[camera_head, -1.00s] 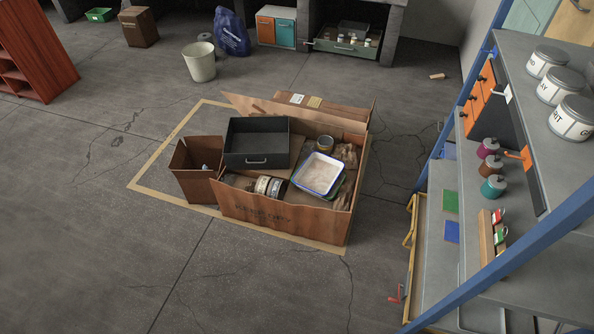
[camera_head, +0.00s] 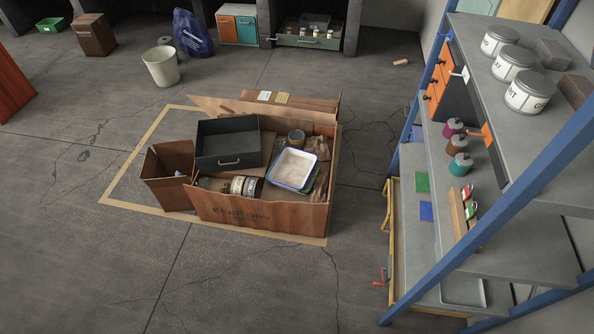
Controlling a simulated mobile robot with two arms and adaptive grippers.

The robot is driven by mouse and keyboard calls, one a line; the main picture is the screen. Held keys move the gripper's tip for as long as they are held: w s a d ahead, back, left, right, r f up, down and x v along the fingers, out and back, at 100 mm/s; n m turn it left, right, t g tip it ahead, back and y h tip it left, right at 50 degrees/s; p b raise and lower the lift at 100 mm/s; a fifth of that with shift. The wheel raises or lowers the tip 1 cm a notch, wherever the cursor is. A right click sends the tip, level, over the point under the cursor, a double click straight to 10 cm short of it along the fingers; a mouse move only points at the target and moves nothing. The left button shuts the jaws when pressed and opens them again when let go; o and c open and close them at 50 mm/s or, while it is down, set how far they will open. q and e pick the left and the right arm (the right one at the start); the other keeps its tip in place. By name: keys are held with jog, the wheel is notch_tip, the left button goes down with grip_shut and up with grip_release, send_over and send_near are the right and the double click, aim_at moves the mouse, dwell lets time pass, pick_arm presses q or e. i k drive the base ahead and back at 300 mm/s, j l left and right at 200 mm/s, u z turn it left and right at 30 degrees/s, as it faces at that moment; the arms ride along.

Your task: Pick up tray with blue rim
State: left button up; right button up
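The tray with a blue rim (camera_head: 294,169) has a pale inside and lies tilted in the right part of a large open brown box (camera_head: 262,216) on the floor. It rests on top of other things, with a green edge showing under its right side. Neither of my grippers shows in the head view.
In the box are a dark grey drawer (camera_head: 228,144), tins (camera_head: 245,186) and a small jar (camera_head: 296,138). A brown bin (camera_head: 168,175) stands against its left side. A blue-framed shelf unit (camera_head: 489,165) stands at right. Floor in front is clear.

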aim_at(292, 169)
jog(key=i+j+z, duration=0.25)
jog(key=z, duration=0.15)
jog(key=i+j+z, duration=0.2)
jog(key=j+z, duration=0.2)
